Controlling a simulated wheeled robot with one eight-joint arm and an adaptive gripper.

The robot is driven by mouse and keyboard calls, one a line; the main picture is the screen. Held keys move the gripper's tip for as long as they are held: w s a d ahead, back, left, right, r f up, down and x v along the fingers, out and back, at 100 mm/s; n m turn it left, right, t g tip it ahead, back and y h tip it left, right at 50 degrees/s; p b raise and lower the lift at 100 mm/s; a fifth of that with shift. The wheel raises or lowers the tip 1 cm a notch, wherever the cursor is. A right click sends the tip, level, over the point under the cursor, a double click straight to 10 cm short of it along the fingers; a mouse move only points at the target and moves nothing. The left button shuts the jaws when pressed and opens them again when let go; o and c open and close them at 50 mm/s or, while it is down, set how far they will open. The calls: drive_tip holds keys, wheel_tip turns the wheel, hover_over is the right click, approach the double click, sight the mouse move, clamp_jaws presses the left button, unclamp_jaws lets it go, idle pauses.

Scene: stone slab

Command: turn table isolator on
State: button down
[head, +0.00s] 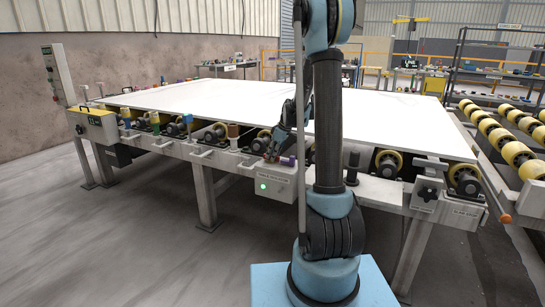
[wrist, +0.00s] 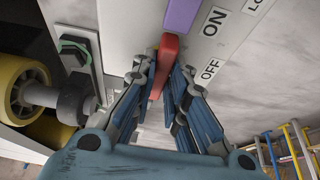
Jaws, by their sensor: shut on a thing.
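The table isolator is a pale box (head: 275,187) with a small green light on the front side of the slab table. In the wrist view a red handle (wrist: 167,52) sits on the pale panel (wrist: 120,18), beside printed "ON" and "OFF" labels. The handle lies nearest the "OFF" label. My gripper (wrist: 162,78) has its two fingers on either side of the red handle and is shut on it. In the head view my gripper (head: 272,153) is at the top of the box. The handle's pivot is hidden.
A purple part (wrist: 182,14) sits just beyond the red handle. A yellow roller (wrist: 20,90) and a dark fitting with a green loop (wrist: 75,48) are at left. The white slab (head: 220,97) lies on the table. Open floor (head: 110,240) is at front left.

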drive_tip(key=c, duration=1.6)
unclamp_jaws()
drive_tip(key=shift+w+f, duration=0.1)
drive_tip(key=shift+f, duration=0.05)
drive_tip(key=v, duration=1.2)
drive_tip(key=shift+a, duration=0.1)
